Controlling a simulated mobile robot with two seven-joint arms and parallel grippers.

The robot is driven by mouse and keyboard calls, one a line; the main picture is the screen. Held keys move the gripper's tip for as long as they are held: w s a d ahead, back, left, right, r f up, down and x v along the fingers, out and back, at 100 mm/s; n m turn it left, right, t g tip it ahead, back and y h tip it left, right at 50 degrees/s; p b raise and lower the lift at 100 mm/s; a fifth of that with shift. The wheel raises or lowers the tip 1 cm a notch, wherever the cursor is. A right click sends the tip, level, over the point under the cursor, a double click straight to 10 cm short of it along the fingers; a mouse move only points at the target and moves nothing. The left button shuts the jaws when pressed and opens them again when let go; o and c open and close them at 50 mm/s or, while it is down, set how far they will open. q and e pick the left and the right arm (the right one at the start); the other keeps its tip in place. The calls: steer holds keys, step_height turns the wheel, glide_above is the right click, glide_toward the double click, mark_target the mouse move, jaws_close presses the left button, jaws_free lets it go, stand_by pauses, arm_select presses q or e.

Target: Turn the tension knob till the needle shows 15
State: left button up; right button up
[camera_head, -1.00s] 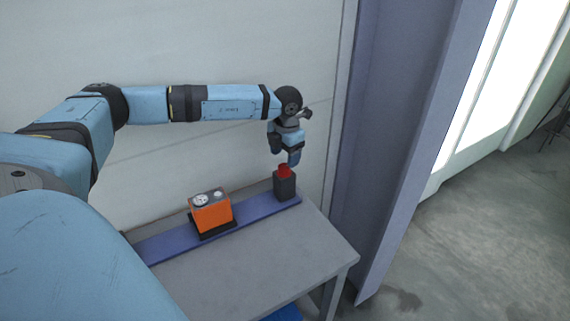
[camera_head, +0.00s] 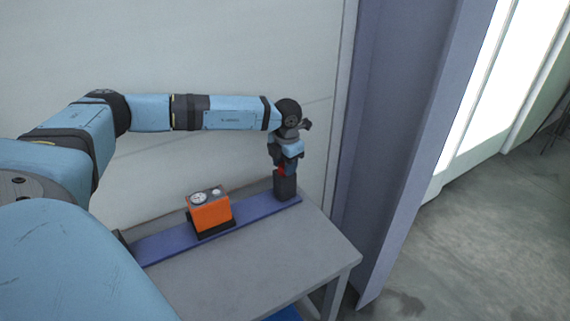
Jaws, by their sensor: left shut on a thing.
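The red tension knob (camera_head: 282,171) sits on top of a dark grey block (camera_head: 286,187) at the right end of a blue strip. My left gripper (camera_head: 284,167) points down from above and is shut on the knob; its fingers hide most of it. An orange box (camera_head: 211,213) stands on a black base to the left, with a round white dial (camera_head: 198,198) on its top. The dial is too small for me to read its needle. My right gripper is not in view.
The blue strip (camera_head: 160,245) lies along the back of a grey table (camera_head: 250,262). The table's front is clear. A pale wall (camera_head: 230,50) stands behind, and a grey-purple column (camera_head: 395,130) rises close to the table's right side.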

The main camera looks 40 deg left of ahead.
arm_select(q)
steer(key=m+b, duration=0.1)
steer(key=m, duration=0.2)
steer(key=shift+f, duration=0.1)
steer(key=shift+m, duration=0.8)
steer(key=o, duration=0.9)
steer(key=shift+o, duration=0.2)
step_height(320, 180, up, 14)
steer(key=shift+s+d, duration=0.15)
steer(key=shift+d, duration=0.15)
